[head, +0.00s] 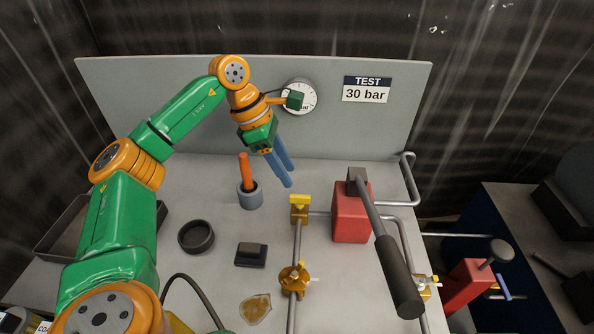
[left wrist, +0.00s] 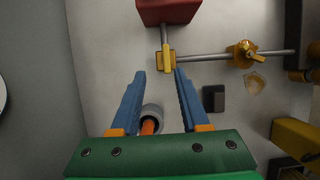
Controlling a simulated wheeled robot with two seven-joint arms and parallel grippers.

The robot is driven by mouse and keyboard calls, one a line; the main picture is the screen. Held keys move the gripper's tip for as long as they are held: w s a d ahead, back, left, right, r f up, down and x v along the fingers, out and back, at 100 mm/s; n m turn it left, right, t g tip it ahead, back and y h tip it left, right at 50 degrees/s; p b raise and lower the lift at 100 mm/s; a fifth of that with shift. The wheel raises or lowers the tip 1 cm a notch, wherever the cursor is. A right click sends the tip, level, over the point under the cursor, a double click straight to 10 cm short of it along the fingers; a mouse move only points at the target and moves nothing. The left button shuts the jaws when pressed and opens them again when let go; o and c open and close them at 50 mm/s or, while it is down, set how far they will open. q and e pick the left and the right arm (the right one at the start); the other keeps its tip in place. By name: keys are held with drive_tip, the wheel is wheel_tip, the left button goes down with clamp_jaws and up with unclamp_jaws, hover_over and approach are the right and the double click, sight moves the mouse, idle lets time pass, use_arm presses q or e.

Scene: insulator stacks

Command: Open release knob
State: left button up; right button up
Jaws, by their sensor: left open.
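A brass valve with a yellow handle (head: 300,203) sits on the pipe left of the red pump block (head: 351,218). A round brass fitting with a small pale lever (head: 295,278) is nearer on the same pipe. Another brass fitting (head: 425,284) is at the right. I cannot tell for sure which is the release knob. My left gripper (head: 290,177) is open and empty, above and behind the yellow-handled valve. In the left wrist view, the yellow-handled valve (left wrist: 166,57) shows just beyond the blue fingers (left wrist: 160,74), and the round fitting (left wrist: 245,54) is farther right. My right gripper is not in view.
A long dark lever (head: 385,250) reaches from the pump block. A grey cup (head: 250,196) holding an orange stick stands near the gripper. A black ring (head: 196,236), a dark block (head: 251,254) and a yellowish stain (head: 256,308) are on the bench. A gauge (head: 300,97) is on the back panel.

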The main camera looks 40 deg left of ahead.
sight(299, 195)
use_arm(q)
drive_tip(key=d+f, duration=0.2)
drive_tip(key=f, duration=0.3)
drive_tip(key=shift+d, duration=0.4)
drive_tip(key=shift+w+f, duration=0.25)
drive_tip(key=shift+f, duration=0.05)
drive_tip(key=shift+s+r, duration=0.1)
clamp_jaws()
